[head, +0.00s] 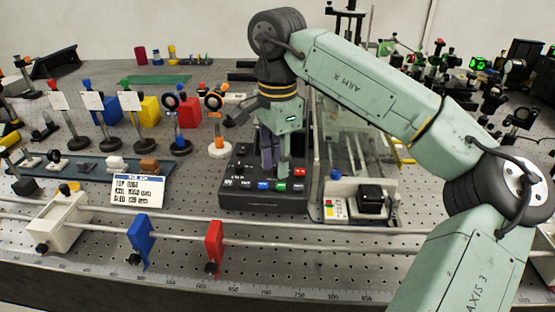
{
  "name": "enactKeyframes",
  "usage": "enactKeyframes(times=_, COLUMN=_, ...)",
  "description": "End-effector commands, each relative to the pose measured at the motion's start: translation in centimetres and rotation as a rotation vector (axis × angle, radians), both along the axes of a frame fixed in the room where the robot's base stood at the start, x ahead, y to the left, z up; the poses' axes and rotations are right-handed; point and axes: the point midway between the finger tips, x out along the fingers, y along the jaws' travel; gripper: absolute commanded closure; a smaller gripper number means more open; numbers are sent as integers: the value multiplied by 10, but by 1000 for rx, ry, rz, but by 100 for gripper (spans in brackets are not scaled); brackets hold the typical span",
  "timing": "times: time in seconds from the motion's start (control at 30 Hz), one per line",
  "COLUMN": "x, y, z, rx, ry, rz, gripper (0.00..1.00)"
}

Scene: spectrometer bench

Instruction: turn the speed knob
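A black control box (262,203) with a sloped face stands on the perforated bench near the middle of the head view. Its face carries white, blue and red buttons along the front and small dark controls at the left. My gripper (275,174) points down over the box, with its fingertips close to the face behind the blue button. I cannot tell whether they touch it. The speed knob cannot be made out; the fingers cover part of the face. The gap between the fingers is too unclear to judge.
A clear-walled device with a white base (345,212) stands close at the right of the box. A white label card (138,190) and optics on posts stand to the left. A rail with a blue clamp (143,240) and a red clamp (214,246) runs in front.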

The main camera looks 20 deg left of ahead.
Motion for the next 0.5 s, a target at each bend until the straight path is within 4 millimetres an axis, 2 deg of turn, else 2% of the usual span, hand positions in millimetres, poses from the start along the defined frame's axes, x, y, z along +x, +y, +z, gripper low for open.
enactKeyframes(times=0.27, x=0, y=0, z=1, rx=-2, ry=1, rz=1, gripper=75)
enactKeyframes(times=0.37, x=0, y=0, z=10, rx=-2, ry=-1, rz=1, gripper=75)
enactKeyframes(times=0.5, x=0, y=1, z=35, rx=-1, ry=-2, rz=0, gripper=75)
